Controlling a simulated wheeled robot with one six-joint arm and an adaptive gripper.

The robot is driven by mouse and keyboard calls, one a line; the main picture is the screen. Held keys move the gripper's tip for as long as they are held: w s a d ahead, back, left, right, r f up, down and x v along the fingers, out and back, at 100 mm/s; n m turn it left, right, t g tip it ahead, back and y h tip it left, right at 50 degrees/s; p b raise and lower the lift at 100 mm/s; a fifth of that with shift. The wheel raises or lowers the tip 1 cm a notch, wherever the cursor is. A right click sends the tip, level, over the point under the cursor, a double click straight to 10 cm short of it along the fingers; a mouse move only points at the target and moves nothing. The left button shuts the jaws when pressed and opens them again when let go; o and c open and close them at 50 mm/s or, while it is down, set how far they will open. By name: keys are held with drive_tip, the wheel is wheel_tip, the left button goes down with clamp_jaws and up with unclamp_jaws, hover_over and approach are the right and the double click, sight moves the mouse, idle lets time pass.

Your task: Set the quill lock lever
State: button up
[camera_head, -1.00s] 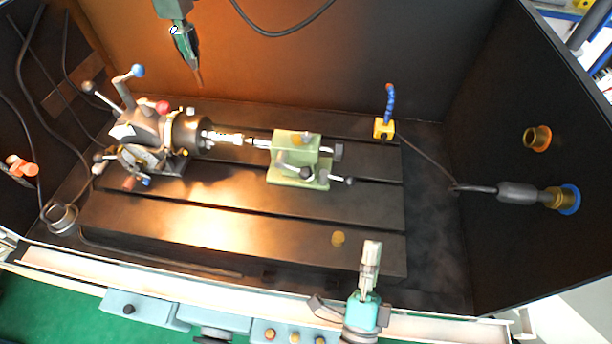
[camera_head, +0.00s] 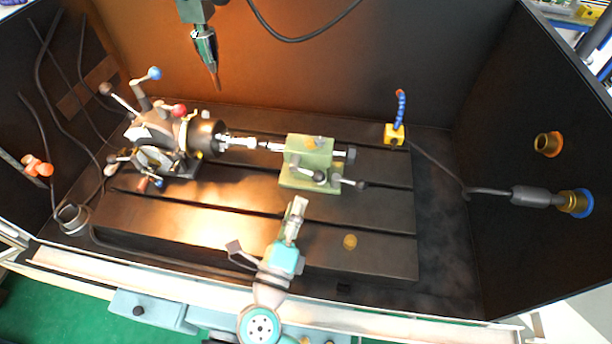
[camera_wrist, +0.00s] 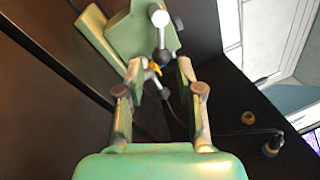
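The green tailstock (camera_head: 308,152) stands on the dark slotted table. It has small ball-ended levers on its front (camera_head: 319,175) and at its lower right (camera_head: 361,184); I cannot tell which is the quill lock lever. Small parts show between the fingertips; contact is unclear.
The indexing chuck (camera_head: 205,138) with several coloured knobs stands left, a bar reaching toward the tailstock. A tool head (camera_head: 205,45) hangs above. A yellow block with a blue hose (camera_head: 395,132) stands at right. The table's front right is mostly clear.

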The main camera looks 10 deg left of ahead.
drive_tip(key=x, duration=0.8)
drive_tip(key=shift+w+d, duration=0.1)
drive_tip(key=shift+w, duration=0.05)
clamp_jaws()
